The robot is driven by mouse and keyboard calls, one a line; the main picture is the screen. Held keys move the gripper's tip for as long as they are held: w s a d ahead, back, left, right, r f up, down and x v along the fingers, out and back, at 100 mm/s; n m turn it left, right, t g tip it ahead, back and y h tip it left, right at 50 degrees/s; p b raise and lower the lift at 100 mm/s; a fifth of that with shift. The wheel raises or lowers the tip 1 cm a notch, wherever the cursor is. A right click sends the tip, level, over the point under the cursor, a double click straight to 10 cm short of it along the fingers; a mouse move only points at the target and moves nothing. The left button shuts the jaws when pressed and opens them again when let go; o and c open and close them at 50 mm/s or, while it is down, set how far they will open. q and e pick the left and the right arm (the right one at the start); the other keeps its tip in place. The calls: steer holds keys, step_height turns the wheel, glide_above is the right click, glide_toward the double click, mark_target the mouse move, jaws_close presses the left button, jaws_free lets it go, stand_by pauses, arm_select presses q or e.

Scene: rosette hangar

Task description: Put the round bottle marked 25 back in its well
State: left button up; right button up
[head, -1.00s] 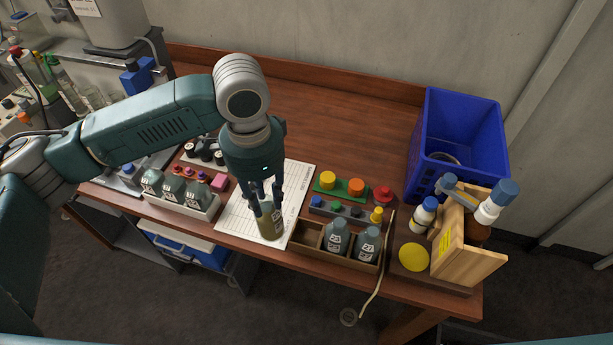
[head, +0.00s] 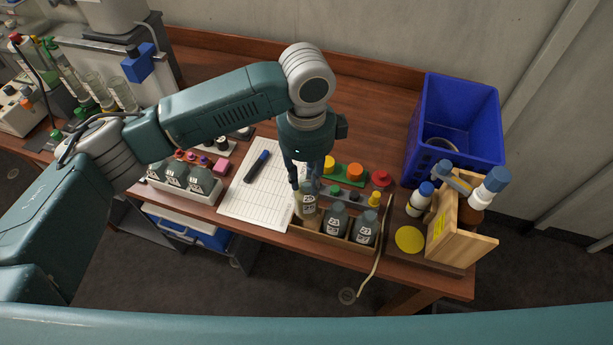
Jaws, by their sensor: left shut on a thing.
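My left gripper (head: 304,186) points down and is shut on a round olive-brown bottle (head: 307,208) with a pale label; its number is too small to read. The bottle is upright at the left compartment of the wooden tray (head: 332,243) at the table's front edge. I cannot tell whether its base is inside the well or just above it. Two grey round bottles stand in the tray to its right, the middle one (head: 335,219) and the right one (head: 365,227). The left well is mostly hidden by the held bottle. My right gripper is not in view.
A lined sheet (head: 255,204) with a dark marker (head: 257,166) lies left of the tray. A white rack (head: 185,191) of bottles stands farther left. Behind the tray are colored pegs on a green strip (head: 345,178). A cord (head: 377,265), wooden stand (head: 465,243) and blue crate (head: 455,125) are to the right.

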mark_target(307, 194)
arm_select(q)
step_height(307, 194, down, 2)
steer(key=shift+f+b, duration=0.2)
steer(key=shift+b, duration=1)
steer(key=shift+f, duration=1.8)
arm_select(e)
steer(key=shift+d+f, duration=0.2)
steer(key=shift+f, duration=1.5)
arm_select(q)
steer(key=shift+r, duration=0.1)
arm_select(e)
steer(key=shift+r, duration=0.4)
arm_select(q)
steer(key=shift+p, duration=0.4)
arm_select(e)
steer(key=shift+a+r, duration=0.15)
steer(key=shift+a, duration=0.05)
arm_select(q)
steer(key=shift+p, duration=0.4)
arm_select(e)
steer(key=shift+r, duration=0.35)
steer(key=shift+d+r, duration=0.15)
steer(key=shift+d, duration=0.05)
arm_select(q)
steer(key=shift+f+p, duration=0.35)
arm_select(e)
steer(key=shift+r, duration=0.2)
